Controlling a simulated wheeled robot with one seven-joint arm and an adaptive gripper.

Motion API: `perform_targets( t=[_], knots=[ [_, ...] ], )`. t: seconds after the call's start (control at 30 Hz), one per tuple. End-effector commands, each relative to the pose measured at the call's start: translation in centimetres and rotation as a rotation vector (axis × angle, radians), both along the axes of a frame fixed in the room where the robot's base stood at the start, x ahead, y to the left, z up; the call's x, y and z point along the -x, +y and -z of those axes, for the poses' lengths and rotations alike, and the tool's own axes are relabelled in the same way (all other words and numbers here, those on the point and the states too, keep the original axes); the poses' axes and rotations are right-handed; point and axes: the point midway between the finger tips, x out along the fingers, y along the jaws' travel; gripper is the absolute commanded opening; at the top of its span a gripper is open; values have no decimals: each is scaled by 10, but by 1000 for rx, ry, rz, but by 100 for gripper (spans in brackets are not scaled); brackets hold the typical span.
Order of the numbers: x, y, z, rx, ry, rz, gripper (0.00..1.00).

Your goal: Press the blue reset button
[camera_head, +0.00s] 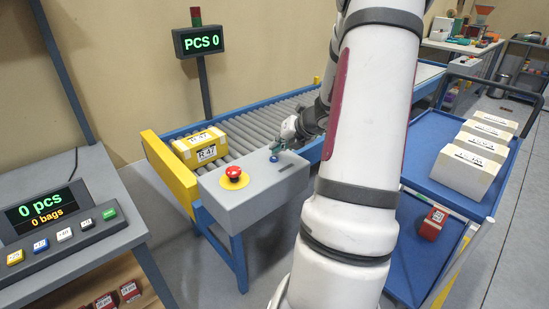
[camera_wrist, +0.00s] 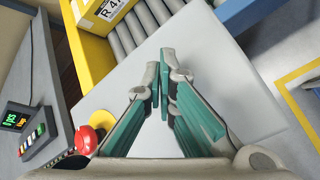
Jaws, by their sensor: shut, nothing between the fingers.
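The blue button (camera_head: 274,158) is small and sits on top of the grey control box (camera_head: 240,207) at the end of the roller conveyor. My gripper (camera_head: 277,148) is at the box top, with its fingertips just above or at the button; I cannot tell whether they touch it. In the wrist view, the closed fingers (camera_wrist: 163,85) with teal pads point at the pale top of the box. They hold nothing. The blue button does not show in the wrist view and seems hidden behind the fingers.
A red mushroom button (camera_head: 233,172) on a yellow base stands left of the blue button on the same box. A yellow-and-white carton (camera_head: 200,146) lies on the rollers (camera_head: 240,133). A display (camera_head: 200,40) reads "PCS 0". A blue cart (camera_head: 435,150) with white boxes stands right.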

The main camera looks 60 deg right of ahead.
Motion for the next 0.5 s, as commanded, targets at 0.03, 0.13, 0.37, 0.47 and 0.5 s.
perform_targets(
  t=[0.03, 0.13, 0.37, 0.47, 0.5],
  knots=[
    [0, 0, 0, 0, 0, 0, 0],
    [0, 0, -1, 0, 0, 0, 0],
    [1, 0, -18, 1, 0, -1, 0],
    [2, 0, -27, 1, 0, -1, 0],
    [2, 0, -30, 1, 0, -1, 0]
  ],
)
